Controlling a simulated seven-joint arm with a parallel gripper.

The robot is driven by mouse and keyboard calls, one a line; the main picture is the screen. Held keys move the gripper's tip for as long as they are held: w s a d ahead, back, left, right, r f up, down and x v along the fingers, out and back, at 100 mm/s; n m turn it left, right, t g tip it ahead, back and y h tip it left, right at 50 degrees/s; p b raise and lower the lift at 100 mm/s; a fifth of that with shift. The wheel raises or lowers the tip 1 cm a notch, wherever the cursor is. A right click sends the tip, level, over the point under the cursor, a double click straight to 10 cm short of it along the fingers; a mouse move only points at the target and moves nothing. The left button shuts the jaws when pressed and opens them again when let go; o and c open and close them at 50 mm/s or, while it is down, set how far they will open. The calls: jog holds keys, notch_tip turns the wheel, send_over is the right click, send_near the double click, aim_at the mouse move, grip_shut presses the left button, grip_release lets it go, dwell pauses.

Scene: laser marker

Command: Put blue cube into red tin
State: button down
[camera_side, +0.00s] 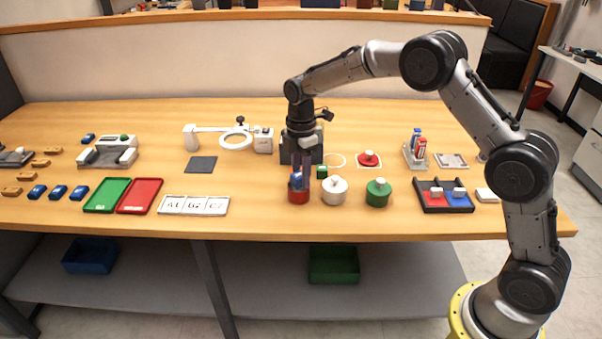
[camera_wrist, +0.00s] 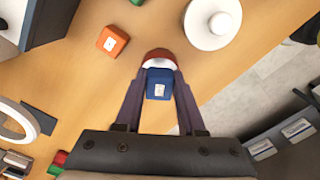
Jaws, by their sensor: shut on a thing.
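My gripper (camera_side: 300,176) points down at the red tin and is shut on the blue cube (camera_wrist: 159,84). In the side view the blue cube (camera_side: 296,179) shows between the fingers, at the mouth of the red tin (camera_side: 298,197). In the wrist view the cube covers most of the tin (camera_wrist: 160,55), whose rim shows just past it. I cannot tell whether the cube is inside the rim or just above it.
A white lidded tin (camera_side: 334,190) stands close right of the red tin, and a green lidded tin (camera_side: 378,193) beyond it. A green cube (camera_side: 322,171) sits behind. An orange cube (camera_wrist: 112,40) lies nearby in the wrist view. White label tiles (camera_side: 193,206) lie to the left.

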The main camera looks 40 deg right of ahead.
jog(key=shift+f, duration=0.2)
dwell(0.3)
jog(key=shift+c, duration=2.2)
grip_release()
notch_tip(320, 180, up, 14)
jog(key=shift+f, duration=0.1)
